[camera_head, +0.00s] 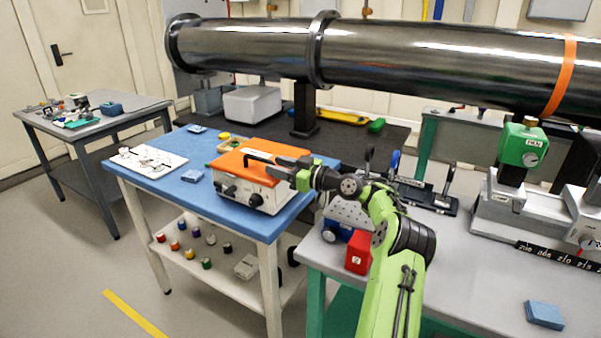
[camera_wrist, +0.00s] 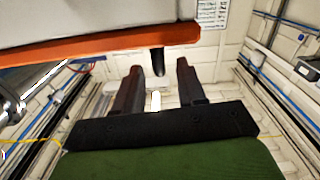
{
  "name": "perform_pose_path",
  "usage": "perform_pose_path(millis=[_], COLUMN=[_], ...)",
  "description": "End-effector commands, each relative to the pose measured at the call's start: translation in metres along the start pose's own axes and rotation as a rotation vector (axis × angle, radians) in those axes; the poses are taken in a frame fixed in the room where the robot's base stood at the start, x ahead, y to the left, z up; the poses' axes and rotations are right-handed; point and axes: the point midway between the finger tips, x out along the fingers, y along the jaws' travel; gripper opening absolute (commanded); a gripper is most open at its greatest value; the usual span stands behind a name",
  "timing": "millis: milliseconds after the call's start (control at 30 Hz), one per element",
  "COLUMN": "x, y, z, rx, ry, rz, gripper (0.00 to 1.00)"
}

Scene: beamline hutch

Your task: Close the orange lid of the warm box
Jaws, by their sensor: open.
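The warm box (camera_head: 243,190) is a pale box with dark knobs on its front, standing on the blue table. Its orange lid (camera_head: 235,163) lies over the top, looking flat or nearly so, with a black handle (camera_head: 262,158). I see no clear gap under it. My gripper (camera_head: 284,167) is at the lid's right side, level with its top. In the wrist view the orange lid (camera_wrist: 100,47) crosses the upper left. A dark handle part (camera_wrist: 157,62) shows between the open, empty fingers (camera_wrist: 161,82). Contact with the lid cannot be told.
The blue table (camera_head: 190,174) also holds a white board (camera_head: 148,160) and small blue blocks. A large metal pipe (camera_head: 400,55) runs behind and above. A grey bench (camera_head: 480,290) with a red box (camera_head: 358,252) stands at the right. Open floor lies at the left.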

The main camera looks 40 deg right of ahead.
Motion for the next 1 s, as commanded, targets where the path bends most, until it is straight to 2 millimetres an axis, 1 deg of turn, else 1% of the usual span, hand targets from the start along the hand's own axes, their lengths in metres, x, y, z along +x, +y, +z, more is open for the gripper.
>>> perform_pose_path(millis=[33,200,300,400,533,1000], x=[-0.016,-0.062,-0.082,-0.094,-0.098,-0.097], y=[0.002,0.001,0.001,0.0,0.0,0.0], z=[-0.001,-0.001,-0.001,-0.001,0.0,0.0], rx=[0.001,0.0,0.001,0.0,-0.001,-0.001], ry=[-0.003,-0.001,-0.001,0.0,0.001,0.0], rz=[0.004,0.003,0.002,0.001,-0.001,-0.002], gripper=[0.4,0.4,0.4,0.4,0.4,0.4])
